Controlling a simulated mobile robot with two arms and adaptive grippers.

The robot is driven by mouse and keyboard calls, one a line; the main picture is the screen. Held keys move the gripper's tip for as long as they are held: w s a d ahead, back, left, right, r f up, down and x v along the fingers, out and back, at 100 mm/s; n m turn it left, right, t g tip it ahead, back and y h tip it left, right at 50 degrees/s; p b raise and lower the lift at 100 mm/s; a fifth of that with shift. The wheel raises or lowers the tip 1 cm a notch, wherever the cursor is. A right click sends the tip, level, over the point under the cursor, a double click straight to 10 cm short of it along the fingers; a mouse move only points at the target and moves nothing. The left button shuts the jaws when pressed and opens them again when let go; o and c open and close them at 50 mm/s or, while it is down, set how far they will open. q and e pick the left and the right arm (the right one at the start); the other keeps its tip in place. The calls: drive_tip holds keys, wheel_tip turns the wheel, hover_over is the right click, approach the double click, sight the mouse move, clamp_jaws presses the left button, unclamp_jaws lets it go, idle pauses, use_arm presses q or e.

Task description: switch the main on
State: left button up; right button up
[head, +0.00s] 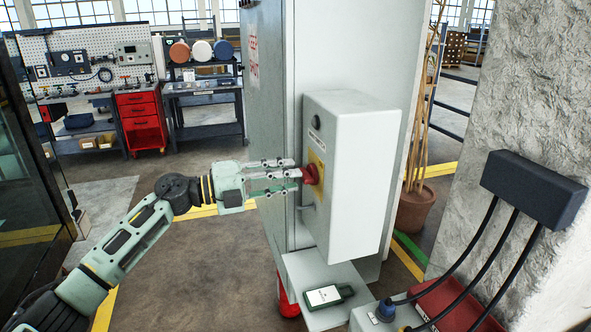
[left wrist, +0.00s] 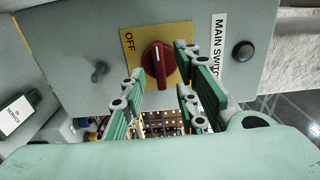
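The main switch is a red rotary knob (head: 310,174) on a yellow plate (head: 318,163) on the side of a grey box (head: 350,150). In the left wrist view the knob (left wrist: 158,66) has a white pointer line toward the top of the picture. The word OFF stands on the yellow plate (left wrist: 129,44) to its left, and a MAIN SWITCH label (left wrist: 218,45) is to the right. My left gripper (head: 296,175) is open at the knob, its fingers on either side of it. I cannot tell whether they touch it. My right gripper is out of view.
A black junction box (head: 533,188) with cables hangs on the rough pillar at right. A plant pot (head: 416,208) stands behind the box. Workbenches and a red drawer cabinet (head: 140,117) are far left.

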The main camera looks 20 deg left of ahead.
sight(307, 175)
use_arm(q)
drive_tip(key=shift+x, duration=1.1)
clamp_jaws()
